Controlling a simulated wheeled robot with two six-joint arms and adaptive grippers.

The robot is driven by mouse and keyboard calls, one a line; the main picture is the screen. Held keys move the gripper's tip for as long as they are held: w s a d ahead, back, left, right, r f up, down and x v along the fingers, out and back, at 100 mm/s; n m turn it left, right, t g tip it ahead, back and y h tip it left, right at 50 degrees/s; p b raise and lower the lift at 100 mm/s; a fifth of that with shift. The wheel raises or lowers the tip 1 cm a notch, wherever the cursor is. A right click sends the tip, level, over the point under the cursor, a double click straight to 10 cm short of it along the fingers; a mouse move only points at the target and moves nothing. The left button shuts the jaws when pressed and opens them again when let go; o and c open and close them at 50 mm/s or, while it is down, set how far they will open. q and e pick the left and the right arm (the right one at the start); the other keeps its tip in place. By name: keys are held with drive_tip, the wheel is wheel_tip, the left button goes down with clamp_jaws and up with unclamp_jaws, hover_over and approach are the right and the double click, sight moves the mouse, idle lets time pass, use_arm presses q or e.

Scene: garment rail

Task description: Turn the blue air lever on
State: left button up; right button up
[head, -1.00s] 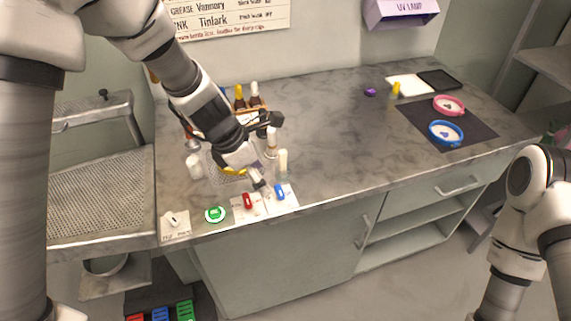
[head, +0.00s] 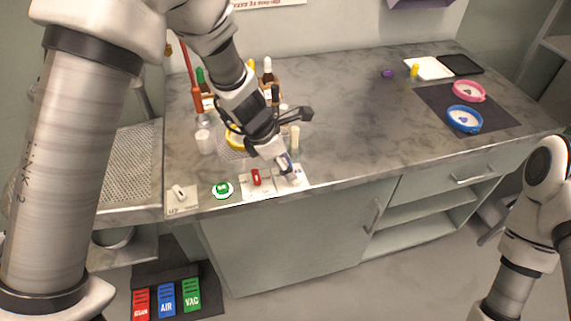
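The blue lever (head: 289,158) is on a white plate (head: 302,181) at the bench's front edge, right of the red lever (head: 256,177). Only a sliver of blue shows; my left gripper hides the rest, so its position cannot be read. My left gripper (head: 287,171) points down at this plate, with its fingertips over or against the lever. Contact and finger opening cannot be told. My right arm shows at the right edge, but its gripper is out of view.
Bottles, a white cup (head: 204,141) and a pale upright stick (head: 295,139) stand close behind. Red, blue AIR (head: 166,299) and green VAC pedals are on the floor. The bench's middle is clear.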

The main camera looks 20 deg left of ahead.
use_arm(q)
drive_tip(key=shift+w+f, duration=0.1)
drive_tip(key=shift+f, duration=0.1)
drive_tip(key=shift+c, duration=1.3)
